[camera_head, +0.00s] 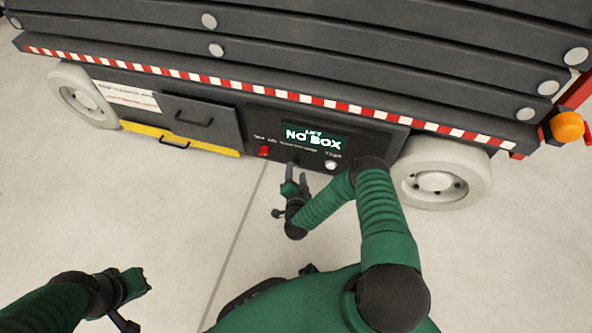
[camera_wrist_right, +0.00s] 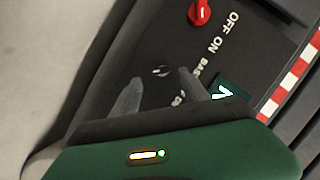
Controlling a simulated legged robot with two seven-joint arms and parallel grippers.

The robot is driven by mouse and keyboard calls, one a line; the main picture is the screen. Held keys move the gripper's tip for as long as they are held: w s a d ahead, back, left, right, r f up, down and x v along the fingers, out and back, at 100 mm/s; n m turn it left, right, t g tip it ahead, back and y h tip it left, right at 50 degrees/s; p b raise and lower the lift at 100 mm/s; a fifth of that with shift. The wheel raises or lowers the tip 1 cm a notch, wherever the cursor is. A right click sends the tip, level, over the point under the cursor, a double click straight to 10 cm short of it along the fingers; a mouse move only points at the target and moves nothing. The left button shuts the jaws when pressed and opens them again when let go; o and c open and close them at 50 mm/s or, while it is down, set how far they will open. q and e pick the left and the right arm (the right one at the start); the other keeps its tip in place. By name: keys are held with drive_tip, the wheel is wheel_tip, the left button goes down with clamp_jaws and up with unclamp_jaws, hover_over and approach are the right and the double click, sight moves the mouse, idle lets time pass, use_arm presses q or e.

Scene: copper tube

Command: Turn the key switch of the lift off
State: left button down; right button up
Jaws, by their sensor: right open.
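The lift's dark control panel (camera_head: 275,125) is on the side of the lift. Its key switch (camera_wrist_right: 160,71) is a small metallic piece in the right wrist view, below the "OFF ON BAS…" lettering. My right gripper (camera_wrist_right: 160,76) is open, with one grey finger on each side of the switch in that view. Contact cannot be told. In the head view my right gripper (camera_head: 296,174) is just in front of the panel, below the screen, and partly covers the switch's area. My left gripper (camera_head: 138,282) is low at the left, away from the lift; its jaws are unclear.
A red knob (camera_head: 264,151) sits left of the switch and also shows in the right wrist view (camera_wrist_right: 200,12). A white round button (camera_head: 331,165) is to the right. White wheels (camera_head: 436,182) flank the panel. The floor is clear.

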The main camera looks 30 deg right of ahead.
use_arm(q)
drive_tip(key=b+x, duration=0.1)
drive_tip(key=x, duration=0.1)
drive_tip(key=shift+s+f+b, duration=0.2)
drive_tip(key=shift+f+b, duration=0.15)
drive_tip(key=shift+f, duration=0.1)
use_arm(e)
drive_tip(key=x, duration=0.4)
drive_tip(key=shift+w+d, duration=0.15)
drive_tip(key=shift+w, duration=0.2)
drive_tip(key=shift+c, duration=0.3)
clamp_jaws()
